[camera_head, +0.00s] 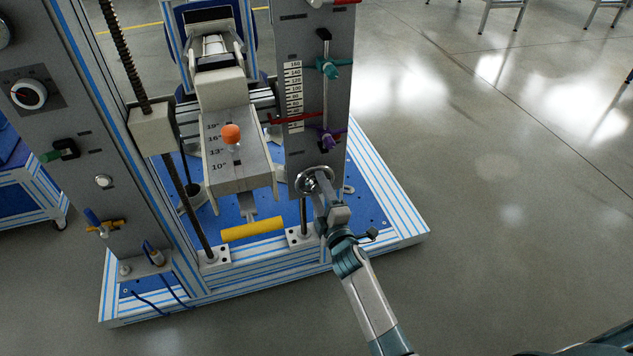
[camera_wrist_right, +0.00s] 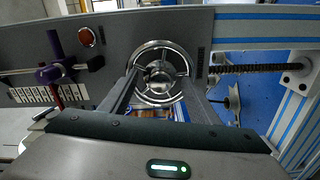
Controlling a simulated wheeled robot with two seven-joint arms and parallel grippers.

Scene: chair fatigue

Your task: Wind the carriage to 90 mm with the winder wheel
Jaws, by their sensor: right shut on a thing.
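The winder wheel (camera_head: 314,180) is a small chrome spoked handwheel low on the grey right-hand panel. My right gripper (camera_head: 319,192) reaches it from the front and is shut on it. In the right wrist view the wheel (camera_wrist_right: 143,56) shows its rim and spokes between the fingers of my right gripper (camera_wrist_right: 158,84). The white height scale (camera_head: 294,95) stands on the panel above, and a red pointer (camera_head: 292,119) crosses its lower part. The exact reading is too small to tell. The pale carriage block (camera_head: 153,128) sits on the left lead screw. My left gripper is out of view.
A teal clamp (camera_head: 328,67) and a purple clamp (camera_head: 327,138) sit on a rod beside the scale. A yellow roller (camera_head: 253,229) lies below. Open floor is at the right.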

